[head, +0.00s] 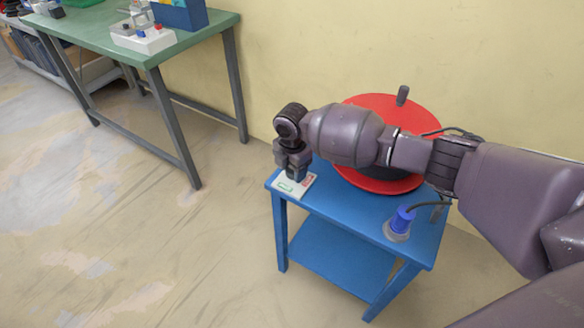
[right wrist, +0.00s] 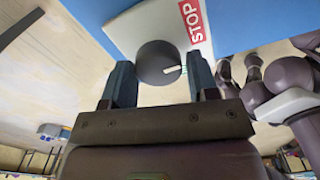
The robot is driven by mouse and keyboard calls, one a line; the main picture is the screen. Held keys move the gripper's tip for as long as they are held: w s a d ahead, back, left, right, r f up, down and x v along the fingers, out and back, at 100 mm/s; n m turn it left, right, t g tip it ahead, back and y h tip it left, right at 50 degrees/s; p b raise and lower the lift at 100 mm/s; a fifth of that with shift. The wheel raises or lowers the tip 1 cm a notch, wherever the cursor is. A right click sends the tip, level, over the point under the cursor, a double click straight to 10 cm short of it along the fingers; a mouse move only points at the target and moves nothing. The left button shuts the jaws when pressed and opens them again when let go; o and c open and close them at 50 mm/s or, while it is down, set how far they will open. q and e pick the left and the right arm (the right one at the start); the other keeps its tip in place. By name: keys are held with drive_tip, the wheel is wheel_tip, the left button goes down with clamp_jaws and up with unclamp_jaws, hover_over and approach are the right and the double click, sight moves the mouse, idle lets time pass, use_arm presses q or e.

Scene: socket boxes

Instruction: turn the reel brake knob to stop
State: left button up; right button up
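The brake knob (right wrist: 155,60) is a dark round dial on a white plate (head: 283,184). Its white pointer line points right in the right wrist view, toward a bit of green marking. The red STOP label (right wrist: 191,20) is to the upper right of the knob. My right gripper (right wrist: 162,80) is open, with a finger on either side of the knob; I cannot tell whether either touches. In the head view my right gripper (head: 294,170) points down over the plate and hides the knob. The red reel (head: 375,186) stands behind my right arm. My left gripper is not in view.
The plate and reel are on a blue table (head: 348,212) against a yellow wall. A blue plug on a grey base (head: 398,228) stands near its right front. A green table (head: 100,30) with boxes is at the upper left. Floor between is clear.

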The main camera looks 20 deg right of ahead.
drive_tip(key=shift+o, duration=1.3)
wheel_tip(320, 180, up, 11)
drive_tip(key=p, duration=0.2)
